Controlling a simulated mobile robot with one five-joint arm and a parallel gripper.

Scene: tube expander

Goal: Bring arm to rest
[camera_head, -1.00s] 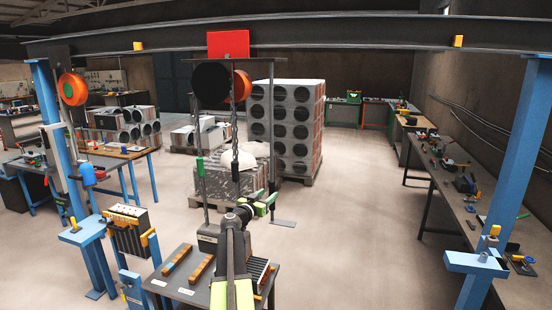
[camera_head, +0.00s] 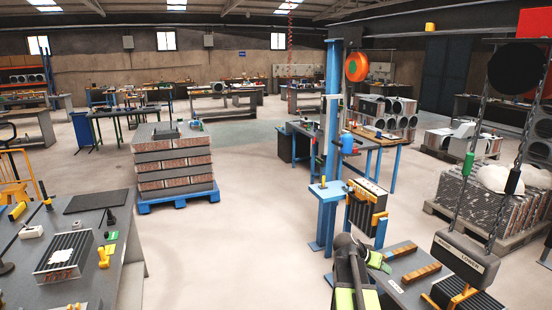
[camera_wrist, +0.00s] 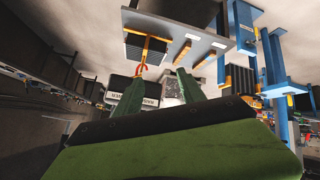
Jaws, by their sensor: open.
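My gripper (camera_head: 378,261) shows in the head view at the end of my dark and lime-green arm, small and partly hidden behind the wrist. It is over the left edge of a small grey table (camera_head: 405,285), left of a hanging grey control box (camera_head: 466,262) marked "LOWER". In the wrist view the two green fingers of my gripper (camera_wrist: 160,88) are spread apart. No held object can be made out between them. The control box (camera_wrist: 130,90) shows behind the left finger there.
A blue post (camera_head: 331,150) with a finned block (camera_head: 366,207) beside it stands close behind my arm. A workbench (camera_head: 122,270) is at the left front. A stack on a blue pallet (camera_head: 178,200) stands behind it. The floor (camera_head: 250,240) between is clear.

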